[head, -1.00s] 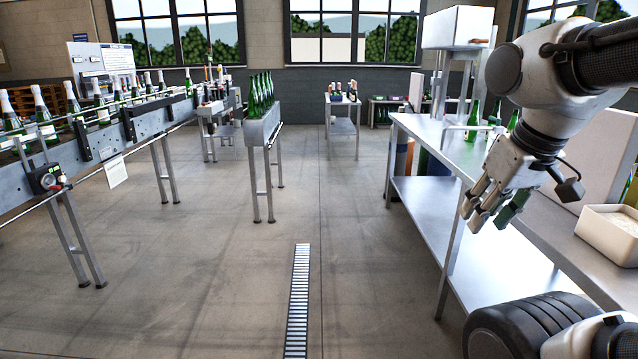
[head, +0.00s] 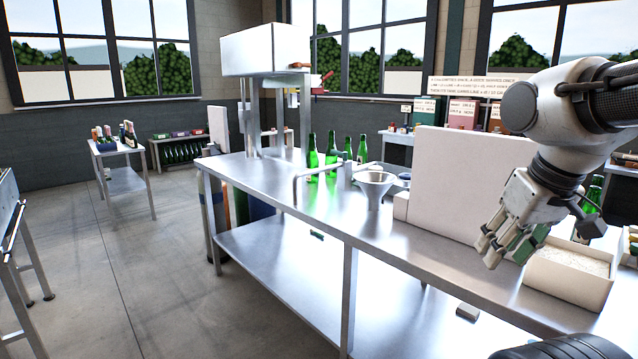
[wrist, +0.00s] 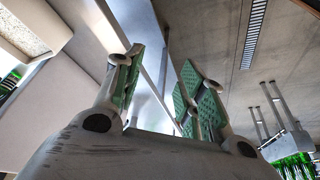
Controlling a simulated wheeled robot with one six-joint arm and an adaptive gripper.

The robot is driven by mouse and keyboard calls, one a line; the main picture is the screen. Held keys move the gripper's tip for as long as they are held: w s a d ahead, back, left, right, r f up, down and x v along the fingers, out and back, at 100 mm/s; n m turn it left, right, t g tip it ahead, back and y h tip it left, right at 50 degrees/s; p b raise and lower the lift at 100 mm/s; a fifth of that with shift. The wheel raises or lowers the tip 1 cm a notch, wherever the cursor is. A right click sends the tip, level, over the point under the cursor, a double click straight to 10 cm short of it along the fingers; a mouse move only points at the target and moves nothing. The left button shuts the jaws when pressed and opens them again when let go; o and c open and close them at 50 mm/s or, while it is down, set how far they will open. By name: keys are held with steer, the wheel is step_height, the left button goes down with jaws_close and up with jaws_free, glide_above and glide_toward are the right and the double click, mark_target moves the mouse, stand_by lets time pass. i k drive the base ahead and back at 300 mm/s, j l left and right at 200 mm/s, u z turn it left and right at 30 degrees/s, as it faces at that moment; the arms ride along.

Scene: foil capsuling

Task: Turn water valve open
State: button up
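I cannot say for sure which fitting is the water valve. A small red lever (head: 322,80) shows beside the white box machine at the back of the steel bench. A brownish-red handle (head: 299,66) sticks out from that machine's lower right edge. A bent metal tube (head: 296,182) rises from the bench near the green bottles. My gripper (head: 508,248) is at the right of the head view, in front of a white block and well away from both handles. In the wrist view my gripper (wrist: 160,88) has its green-padded fingers apart, with nothing between them.
The steel bench (head: 255,185) carries a white box machine (head: 262,50), green bottles (head: 330,155), a metal funnel (head: 373,188), a large white block (head: 465,180) and an open white bin (head: 568,278).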

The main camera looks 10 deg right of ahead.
mark_target(345, 154)
steer(key=i+j+z, duration=0.1)
steer(key=j, duration=0.2)
steer(key=i+j+z, duration=0.15)
steer(key=j, duration=0.15)
steer(key=i+j+z, duration=0.1)
steer(key=j, duration=0.2)
steer(key=i+j+z, duration=0.3)
steer(key=i+j, duration=0.65)
steer(key=j, duration=0.15)
